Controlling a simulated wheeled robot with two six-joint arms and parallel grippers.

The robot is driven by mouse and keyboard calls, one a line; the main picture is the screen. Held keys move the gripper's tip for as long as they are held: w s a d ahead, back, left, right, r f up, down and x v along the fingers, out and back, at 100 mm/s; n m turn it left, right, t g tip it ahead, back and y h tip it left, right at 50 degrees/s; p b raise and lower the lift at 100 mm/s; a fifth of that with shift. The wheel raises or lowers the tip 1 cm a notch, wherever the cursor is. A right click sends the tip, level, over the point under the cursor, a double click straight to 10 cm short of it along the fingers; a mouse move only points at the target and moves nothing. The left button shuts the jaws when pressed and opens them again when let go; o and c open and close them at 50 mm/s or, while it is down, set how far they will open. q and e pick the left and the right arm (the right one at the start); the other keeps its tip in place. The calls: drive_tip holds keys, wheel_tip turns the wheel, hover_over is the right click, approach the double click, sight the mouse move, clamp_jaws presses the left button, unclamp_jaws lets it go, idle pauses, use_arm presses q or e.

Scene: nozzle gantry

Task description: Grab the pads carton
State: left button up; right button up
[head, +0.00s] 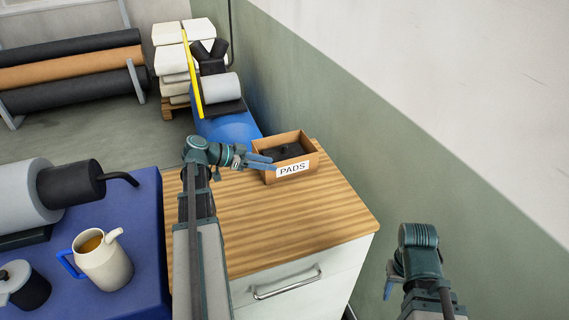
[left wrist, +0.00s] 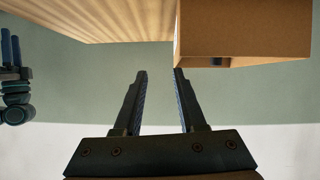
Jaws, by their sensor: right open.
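The pads carton (head: 308,160) is an open-topped brown box with a white PADS label, upright on the wooden worktop near the wall. Dark pads show inside it. My left gripper (head: 266,162) is at the carton's left front corner, its blue fingers apart. In the left wrist view the fingers of my left gripper (left wrist: 160,72) have an empty gap between them, and the carton (left wrist: 245,35) is beyond the right fingertip. I cannot tell whether they touch. My right gripper (head: 388,288) is open and empty, low at the right, away from the carton.
The wooden worktop (head: 290,220) is clear in front of the carton, on a white drawer cabinet (head: 290,290). A green and white wall (head: 400,150) runs close behind it. A blue table (head: 140,245) at left holds a cream jug (head: 103,262) and a grey roller (head: 25,195).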

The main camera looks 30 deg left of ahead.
use_arm(q)
drive_tip(key=a+t, duration=0.1)
drive_tip(key=a, duration=0.3)
drive_tip(key=b, duration=0.3)
approach(301, 165)
drive_tip(key=shift+w+r, duration=0.1)
drive_tip(key=shift+r, duration=0.3)
drive_tip(key=shift+w+d+f+b, duration=0.1)
drive_tip(key=shift+w+d+b, duration=0.2)
drive_tip(key=shift+w, duration=0.15)
drive_tip(key=b+x, duration=0.2)
drive_tip(key=x, duration=0.3)
drive_tip(key=shift+w+d, duration=0.1)
clamp_jaws()
idle(0.6)
